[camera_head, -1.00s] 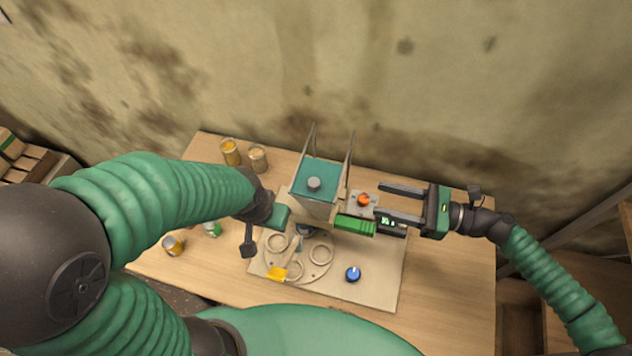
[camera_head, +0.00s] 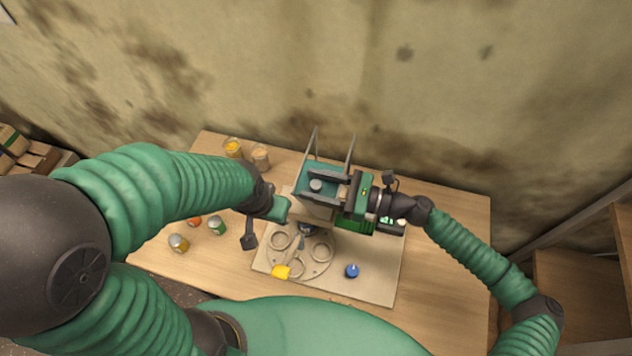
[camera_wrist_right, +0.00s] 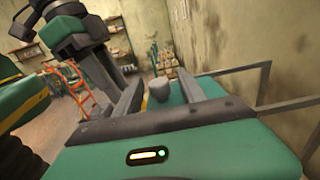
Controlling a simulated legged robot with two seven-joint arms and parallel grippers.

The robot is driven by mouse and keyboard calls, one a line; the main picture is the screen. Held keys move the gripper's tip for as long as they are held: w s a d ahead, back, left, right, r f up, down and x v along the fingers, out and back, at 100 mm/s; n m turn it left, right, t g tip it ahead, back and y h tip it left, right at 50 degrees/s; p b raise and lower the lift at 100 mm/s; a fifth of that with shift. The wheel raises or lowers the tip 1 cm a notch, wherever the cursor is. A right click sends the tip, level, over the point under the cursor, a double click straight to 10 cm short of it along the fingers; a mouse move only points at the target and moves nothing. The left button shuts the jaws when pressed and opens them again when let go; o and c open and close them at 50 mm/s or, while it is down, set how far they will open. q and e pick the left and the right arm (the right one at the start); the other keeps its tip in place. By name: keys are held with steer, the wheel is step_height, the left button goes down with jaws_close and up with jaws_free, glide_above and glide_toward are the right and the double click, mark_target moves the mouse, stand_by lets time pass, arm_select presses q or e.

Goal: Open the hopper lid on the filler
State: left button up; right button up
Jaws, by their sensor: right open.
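The filler's hopper has a teal lid (camera_head: 312,171) with a round grey knob (camera_head: 316,185) on top. The lid lies flat, and two upright metal bars stand at its back. My right gripper (camera_head: 328,182) is open over the lid, its fingers on either side of the knob. In the right wrist view the knob (camera_wrist_right: 159,89) stands between and slightly beyond the open fingers (camera_wrist_right: 158,92). I cannot tell whether the fingers touch it. My left gripper (camera_head: 266,212) is at the hopper's left side, mostly hidden by its own arm, so its jaws are unclear.
The filler's base plate (camera_head: 372,285) carries a round turntable with ring holders (camera_head: 321,252), a blue knob (camera_head: 352,271) and a yellow piece (camera_head: 281,271). Several jars stand to the left, including a green one (camera_head: 217,225).

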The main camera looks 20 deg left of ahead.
steer(key=shift+c, duration=0.2)
jaws_close()
steer(key=shift+w, duration=0.1)
stand_by(1.0)
